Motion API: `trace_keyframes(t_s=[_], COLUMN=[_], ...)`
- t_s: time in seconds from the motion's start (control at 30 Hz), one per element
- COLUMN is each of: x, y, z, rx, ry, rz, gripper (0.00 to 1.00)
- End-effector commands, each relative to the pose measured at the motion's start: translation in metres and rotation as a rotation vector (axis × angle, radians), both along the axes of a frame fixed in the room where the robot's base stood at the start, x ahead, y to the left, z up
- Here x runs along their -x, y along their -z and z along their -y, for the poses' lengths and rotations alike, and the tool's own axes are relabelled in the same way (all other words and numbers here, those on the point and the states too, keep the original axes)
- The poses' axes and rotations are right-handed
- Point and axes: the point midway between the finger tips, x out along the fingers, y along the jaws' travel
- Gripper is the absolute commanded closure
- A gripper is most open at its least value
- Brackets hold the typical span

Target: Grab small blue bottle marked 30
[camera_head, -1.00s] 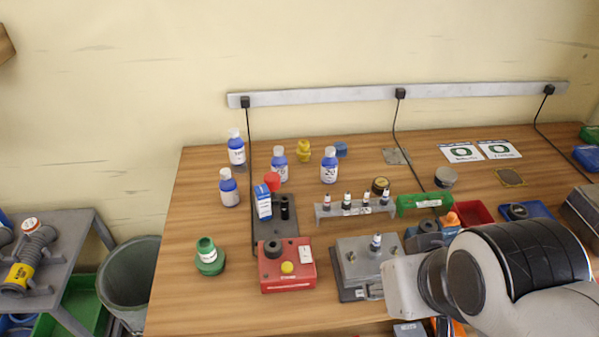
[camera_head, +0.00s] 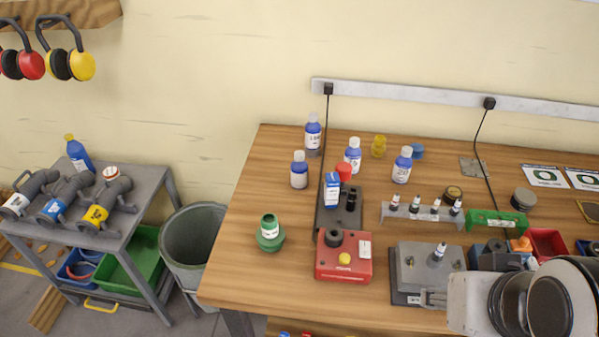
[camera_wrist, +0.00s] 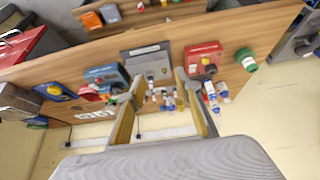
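Several blue bottles with white caps stand upright at the back left of the bench: a rear one (camera_head: 313,133), a front left one (camera_head: 299,171), a middle one (camera_head: 353,156) and a right one (camera_head: 402,166). Their label numbers are too small to read, so I cannot tell which is marked 30. Blue and white bottles (camera_wrist: 212,98) also show in the wrist view, just beyond the right finger. My gripper (camera_wrist: 158,76) is open and empty above the bench, its two fingers spread.
A rack (camera_head: 420,217) of small vials, a red box (camera_head: 343,262), a grey device (camera_head: 425,268) and a green-capped container (camera_head: 270,235) stand in front of the bottles. A bin (camera_head: 192,235) and a cart (camera_head: 140,200) are left of the bench. The bench's left front is mostly clear.

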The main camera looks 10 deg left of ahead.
Motion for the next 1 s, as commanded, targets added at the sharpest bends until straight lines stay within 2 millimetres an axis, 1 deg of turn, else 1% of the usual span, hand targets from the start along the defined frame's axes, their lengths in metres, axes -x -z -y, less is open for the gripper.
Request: trace_keyframes(t_s=[0.4, 0.47, 0.77, 0.87, 1.0], x=[0.000, 0.000, -0.001, -0.005, -0.021], y=[0.000, 0.000, 0.000, -0.001, -0.002], z=[0.000, 0.000, -0.001, -0.003, -0.009], rx=[0.000, 0.000, 0.000, -0.004, -0.015], ry=[0.000, 0.000, -0.001, -0.008, -0.026], rz=[0.000, 0.000, 0.001, 0.007, 0.027], gripper=[0.66, 0.62, 0.62, 0.62, 0.62])
